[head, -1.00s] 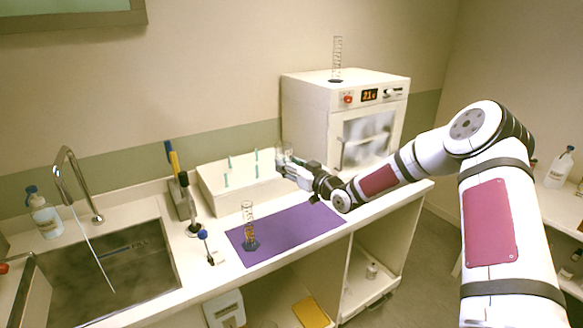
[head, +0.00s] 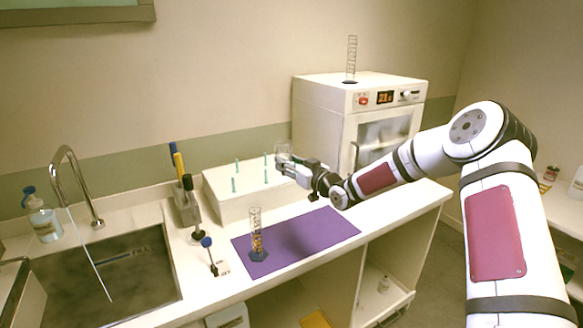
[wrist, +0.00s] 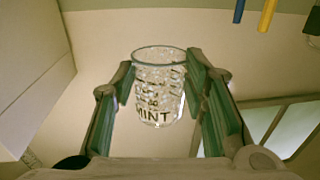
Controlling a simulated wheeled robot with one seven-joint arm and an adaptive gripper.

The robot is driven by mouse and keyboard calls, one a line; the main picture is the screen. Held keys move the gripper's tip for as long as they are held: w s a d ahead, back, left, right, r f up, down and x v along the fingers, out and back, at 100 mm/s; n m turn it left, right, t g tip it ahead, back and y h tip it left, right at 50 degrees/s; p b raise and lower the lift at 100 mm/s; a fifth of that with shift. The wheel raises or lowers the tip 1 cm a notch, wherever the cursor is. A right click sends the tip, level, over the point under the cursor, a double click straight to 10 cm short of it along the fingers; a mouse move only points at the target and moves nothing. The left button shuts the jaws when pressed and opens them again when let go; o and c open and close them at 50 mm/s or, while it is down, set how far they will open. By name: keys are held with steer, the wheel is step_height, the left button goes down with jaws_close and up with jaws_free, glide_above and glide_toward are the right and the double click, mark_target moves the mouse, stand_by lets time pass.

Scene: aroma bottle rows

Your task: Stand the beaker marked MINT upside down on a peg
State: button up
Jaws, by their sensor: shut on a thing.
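The beaker marked MINT (wrist: 158,95) is clear patterned glass with dark lettering. My gripper (wrist: 160,75) is shut on it, one finger on each side. The wrist view appears upside down against the room; the lettering reads upright there, with a round rim at the picture's top, so the beaker seems inverted. In the head view the beaker (head: 283,148) is small, and my gripper (head: 284,160) holds it at the right end of the white peg box (head: 230,209). Several thin teal pegs (head: 237,166) stand up from the box; those nearest the beaker (head: 266,175) are bare.
A purple mat (head: 310,235) with a glass cylinder (head: 257,235) lies in front of the box. A white oven (head: 335,125) with another cylinder (head: 352,60) on top stands to the right. Brushes in a holder (head: 187,205) and a sink (head: 110,275) are to the left.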

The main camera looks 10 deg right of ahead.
steer(key=shift+w+d+f+b+x, duration=0.25)
steer(key=shift+d+f+b+x, duration=0.35)
steer(key=shift+b+x, duration=2.85)
steer(key=b, duration=0.6)
glide_above(270, 186)
steer(key=w, duration=0.1)
steer(key=f, duration=0.1)
steer(key=shift+s+f+b, duration=0.15)
steer(key=shift+f+b, duration=2.8)
steer(key=shift+f, duration=2.95)
